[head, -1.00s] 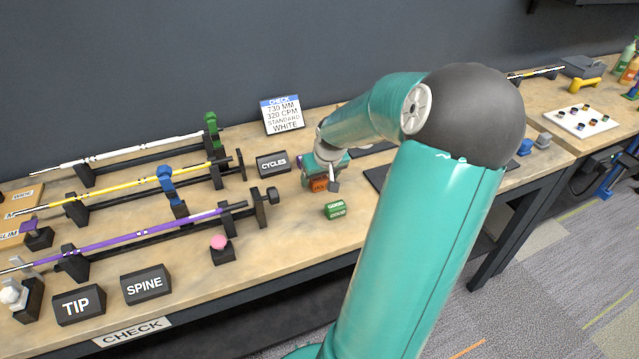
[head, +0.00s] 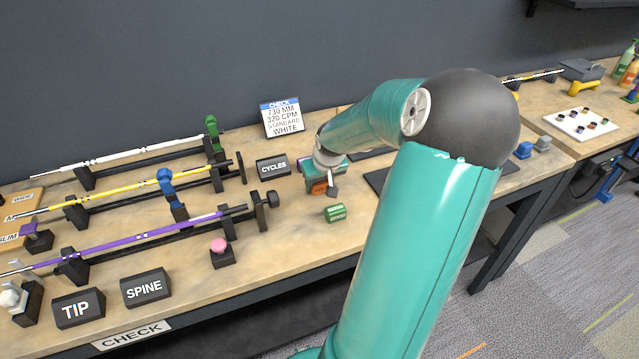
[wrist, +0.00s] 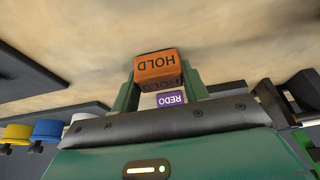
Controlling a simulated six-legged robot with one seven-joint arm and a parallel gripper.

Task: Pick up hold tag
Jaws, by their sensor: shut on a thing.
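The hold tag is an orange block (wrist: 157,66) lettered HOLD. In the wrist view it sits between the two green fingers of my gripper (wrist: 160,88), which is shut on it. In the head view a small part of the orange tag (head: 318,187) shows under my gripper (head: 325,185), above or on the bench; the exact gap cannot be told. A purple REDO tag (wrist: 171,98) lies just beyond the hold tag. A green GOOD tag (head: 334,212) lies on the bench in front of my gripper.
A black CYCLES block (head: 273,167) stands left of my gripper. Racks hold a purple shaft (head: 150,236), a yellow shaft (head: 130,184) and a white shaft (head: 130,153). A CHECK card (head: 283,117) stands behind. Bare bench lies around the GOOD tag.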

